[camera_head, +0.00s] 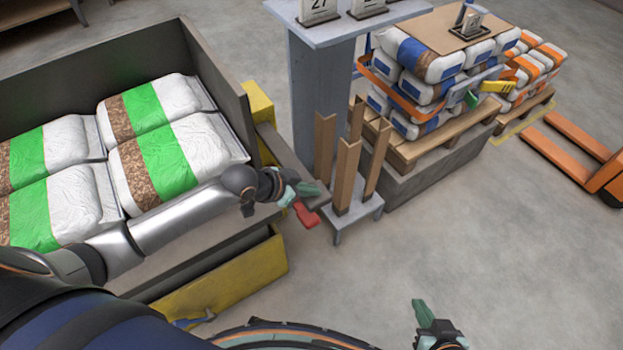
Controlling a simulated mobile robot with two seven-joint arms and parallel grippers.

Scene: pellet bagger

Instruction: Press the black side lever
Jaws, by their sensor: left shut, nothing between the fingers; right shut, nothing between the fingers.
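My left gripper (309,189) is shut and empty, at the right end of the grey bin (216,88). Its green fingertips are over or against a small dark part (319,201), which may be the black side lever; I cannot tell whether they touch. A red piece (305,214) shows just below the fingertips. No other black lever is clear, and my arm and hand hide part of the bin's side. My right gripper (421,312) is shut and empty, low at the bottom right, over the floor.
The bin holds white bags (152,160) with green and brown bands. A small stand (370,212) with upright brown corner posts is close right of my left gripper. Behind it are a grey pillar (300,105) and a pallet (430,146) of stacked bags.

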